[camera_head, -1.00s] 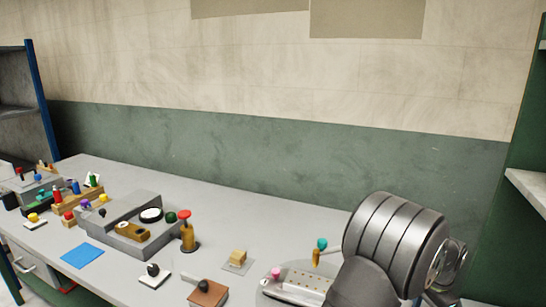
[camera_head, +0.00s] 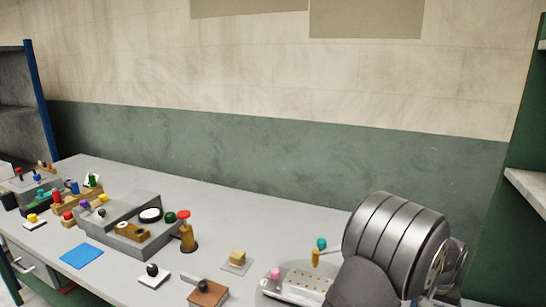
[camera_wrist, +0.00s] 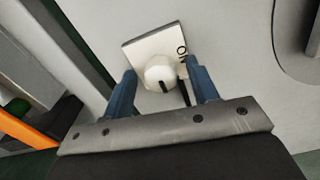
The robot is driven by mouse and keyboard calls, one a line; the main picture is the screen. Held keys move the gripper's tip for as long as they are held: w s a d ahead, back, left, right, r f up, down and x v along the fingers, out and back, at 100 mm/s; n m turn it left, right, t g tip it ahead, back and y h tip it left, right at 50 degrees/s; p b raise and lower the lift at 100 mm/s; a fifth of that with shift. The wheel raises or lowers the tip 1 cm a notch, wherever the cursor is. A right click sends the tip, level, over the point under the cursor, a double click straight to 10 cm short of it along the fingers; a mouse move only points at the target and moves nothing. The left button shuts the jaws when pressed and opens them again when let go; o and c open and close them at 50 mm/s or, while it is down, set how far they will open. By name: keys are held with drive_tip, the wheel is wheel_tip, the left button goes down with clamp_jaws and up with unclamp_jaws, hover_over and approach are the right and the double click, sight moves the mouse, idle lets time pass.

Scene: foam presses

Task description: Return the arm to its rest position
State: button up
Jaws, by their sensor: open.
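My gripper (camera_wrist: 162,76) shows in the wrist view with its two blue fingers apart and nothing gripped. A white knob (camera_wrist: 158,68) with a dark mark appears between the fingertips, with a gap on both sides. The knob sits on a white square plate (camera_wrist: 143,50) with dark letters along one edge. How far the fingertips are from it in depth I cannot tell. In the head view my grey arm covers the lower right, and my gripper is not seen there.
The grey table (camera_head: 225,206) holds a grey stepped block (camera_head: 105,238), a brown post with a red top (camera_head: 188,238), a blue mat (camera_head: 81,256) and a pale panel with pegs (camera_head: 300,282) close to my arm. An orange part (camera_wrist: 28,130) lies left in the wrist view.

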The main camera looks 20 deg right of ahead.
drive_tip(key=n, duration=0.6)
drive_tip(key=shift+n, duration=0.4)
drive_tip(key=o, duration=1)
drive_tip(key=w+a+r+m+h, duration=0.1)
drive_tip(key=w+a+r+m, duration=0.1)
drive_tip(key=w+a+r, duration=0.6)
drive_tip(key=w+a+r+m+h, duration=0.25)
drive_tip(key=w+r, duration=0.25)
drive_tip(key=r, duration=0.8)
drive_tip(key=w+a+r+m+h, duration=0.1)
drive_tip(key=w+a+r, duration=0.5)
drive_tip(key=r, duration=0.4)
drive_tip(key=shift+t, duration=0.4)
drive_tip(key=x, duration=1)
